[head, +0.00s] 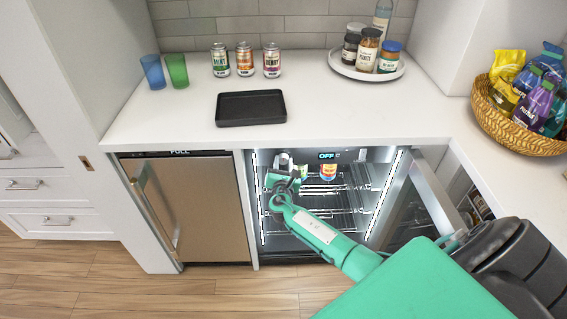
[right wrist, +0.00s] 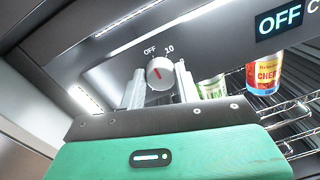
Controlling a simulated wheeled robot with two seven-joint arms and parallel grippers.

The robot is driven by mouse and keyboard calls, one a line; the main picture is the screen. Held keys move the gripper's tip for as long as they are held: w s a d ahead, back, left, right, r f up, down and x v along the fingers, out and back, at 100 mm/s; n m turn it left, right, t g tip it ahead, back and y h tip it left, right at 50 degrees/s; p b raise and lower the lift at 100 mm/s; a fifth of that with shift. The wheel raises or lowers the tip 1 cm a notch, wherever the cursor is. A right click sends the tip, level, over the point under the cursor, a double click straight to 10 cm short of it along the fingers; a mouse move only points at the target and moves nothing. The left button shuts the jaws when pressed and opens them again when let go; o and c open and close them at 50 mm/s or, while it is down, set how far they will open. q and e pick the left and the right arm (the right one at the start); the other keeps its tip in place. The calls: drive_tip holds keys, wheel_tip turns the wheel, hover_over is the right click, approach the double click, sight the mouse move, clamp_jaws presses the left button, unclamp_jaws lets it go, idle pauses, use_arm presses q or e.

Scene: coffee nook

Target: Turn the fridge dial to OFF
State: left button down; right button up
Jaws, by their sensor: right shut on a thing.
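The fridge dial (right wrist: 160,73) is a round pale knob with a red mark, on the panel at the top of the open fridge (head: 378,205). "OFF" is printed at its upper left and "10" at its upper right. The red mark points toward the upper left, near the OFF label. My right gripper (right wrist: 159,88) has one finger on each side of the dial and is shut on it. In the head view my right gripper (head: 284,172) reaches into the upper left of the fridge and mostly hides the dial. The lit display (right wrist: 280,19) reads OFF. My left gripper is out of view.
Cans, one with a red and yellow label (right wrist: 264,72), stand on the wire shelf right of the dial. The glass fridge door (head: 437,192) stands open at the right. The counter above holds a black tray (head: 250,108), cups, cans, jars and a basket (head: 500,125).

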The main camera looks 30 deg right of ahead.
drive_tip(key=shift+f, duration=0.1)
drive_tip(key=o, duration=1)
drive_tip(key=shift+c, duration=0.2)
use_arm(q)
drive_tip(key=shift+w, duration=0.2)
use_arm(e)
drive_tip(key=v, duration=1.4)
drive_tip(key=shift+w, duration=0.1)
